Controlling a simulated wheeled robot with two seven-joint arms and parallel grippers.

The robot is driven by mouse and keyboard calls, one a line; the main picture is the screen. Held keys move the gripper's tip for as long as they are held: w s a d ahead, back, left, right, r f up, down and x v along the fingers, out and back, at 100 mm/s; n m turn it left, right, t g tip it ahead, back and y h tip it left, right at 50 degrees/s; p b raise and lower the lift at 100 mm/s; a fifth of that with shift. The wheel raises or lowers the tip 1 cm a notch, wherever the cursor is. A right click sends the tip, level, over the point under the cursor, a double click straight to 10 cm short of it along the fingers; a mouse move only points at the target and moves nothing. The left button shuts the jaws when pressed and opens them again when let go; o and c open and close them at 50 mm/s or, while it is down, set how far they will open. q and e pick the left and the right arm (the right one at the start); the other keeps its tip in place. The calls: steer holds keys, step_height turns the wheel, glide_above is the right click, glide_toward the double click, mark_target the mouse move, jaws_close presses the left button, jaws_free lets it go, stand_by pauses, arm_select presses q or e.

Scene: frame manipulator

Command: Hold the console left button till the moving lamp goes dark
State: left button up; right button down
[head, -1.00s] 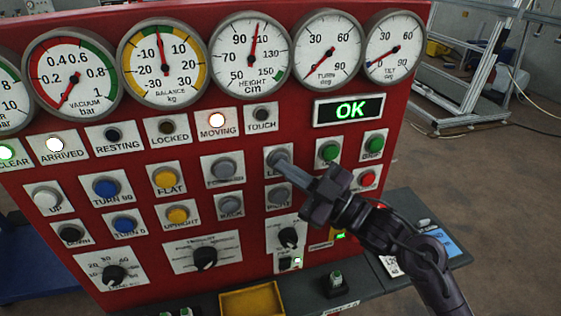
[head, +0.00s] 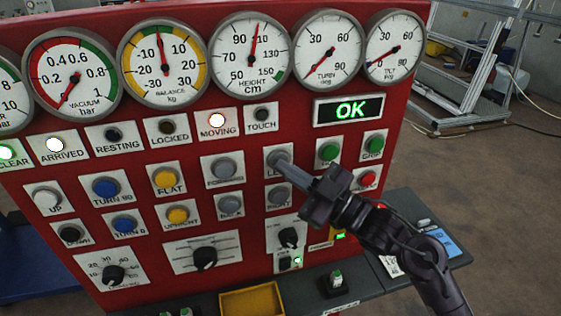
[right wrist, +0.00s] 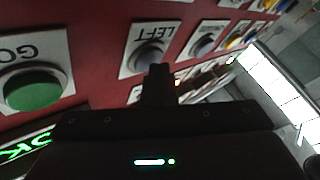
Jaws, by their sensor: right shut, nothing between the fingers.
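The red console (head: 330,149) fills most of the head view. The grey left button (head: 276,158) is in its upper right button row, and it also shows in the right wrist view (right wrist: 148,57) under the label LEFT. My right gripper (head: 287,167) is shut and empty, with its fingertips at the left button and covering part of it. Whether the button is pressed in cannot be told. The moving lamp (head: 217,120) is lit white. My left gripper is not in view.
The arrived lamp (head: 55,145) is lit white and the clear lamp (head: 6,152) green. The resting, locked and touch lamps are dark. The display (head: 349,110) reads OK. The green go button (head: 328,151) and red button (head: 367,179) are close by on the right.

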steer(key=shift+s, duration=0.1)
steer(key=shift+s+d, duration=0.25)
steer(key=shift+s, duration=0.4)
steer(key=shift+f, duration=0.1)
steer(key=s, duration=0.1)
steer(key=s+d, duration=0.1)
steer(key=s, duration=0.1)
steer(key=s+p, duration=0.1)
steer(key=shift+s+d, duration=0.25)
steer(key=shift+s, duration=0.1)
